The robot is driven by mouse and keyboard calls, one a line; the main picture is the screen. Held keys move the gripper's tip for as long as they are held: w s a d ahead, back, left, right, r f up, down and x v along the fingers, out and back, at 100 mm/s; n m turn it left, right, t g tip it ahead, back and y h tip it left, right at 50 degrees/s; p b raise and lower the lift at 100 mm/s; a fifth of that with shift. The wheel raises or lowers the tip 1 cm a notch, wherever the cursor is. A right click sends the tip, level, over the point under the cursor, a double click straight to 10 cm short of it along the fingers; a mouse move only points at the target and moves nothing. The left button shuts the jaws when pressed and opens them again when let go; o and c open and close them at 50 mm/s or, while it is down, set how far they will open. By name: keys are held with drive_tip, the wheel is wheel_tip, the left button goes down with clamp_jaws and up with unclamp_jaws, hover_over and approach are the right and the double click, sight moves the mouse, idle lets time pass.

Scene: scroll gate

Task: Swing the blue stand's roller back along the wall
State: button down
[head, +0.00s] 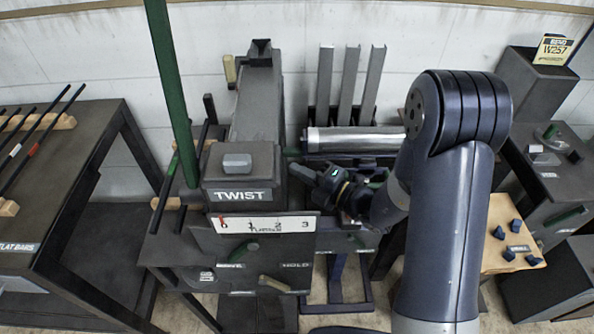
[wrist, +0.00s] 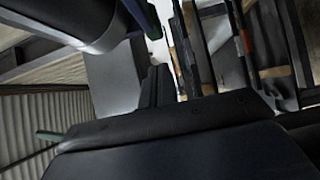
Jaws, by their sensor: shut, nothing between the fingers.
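The silver roller (head: 355,139) lies level on the blue stand (head: 337,275), roughly parallel to the wall, just right of the TWIST machine (head: 241,175). My gripper (head: 300,172) is shut and empty, pointing left at the machine's right side, nearer to the camera than the roller. Whether its tips touch the machine cannot be told. In the wrist view my gripper's dark fingers (wrist: 155,86) are close together, and a grey cylinder, probably the roller (wrist: 65,22), crosses the upper left. My arm hides the roller's right end and part of the stand.
Upright grey channels (head: 347,85) stand behind the roller. A green post (head: 172,90) rises at the machine's left. A table with bars (head: 60,190) stands far left. A wooden board with blue knobs (head: 510,250) and dark cabinets (head: 555,170) are at right.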

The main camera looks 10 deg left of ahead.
drive_tip(key=s+v, duration=0.2)
drive_tip(key=v, duration=0.8)
drive_tip(key=shift+a+b, duration=0.25)
drive_tip(key=shift+b, duration=0.15)
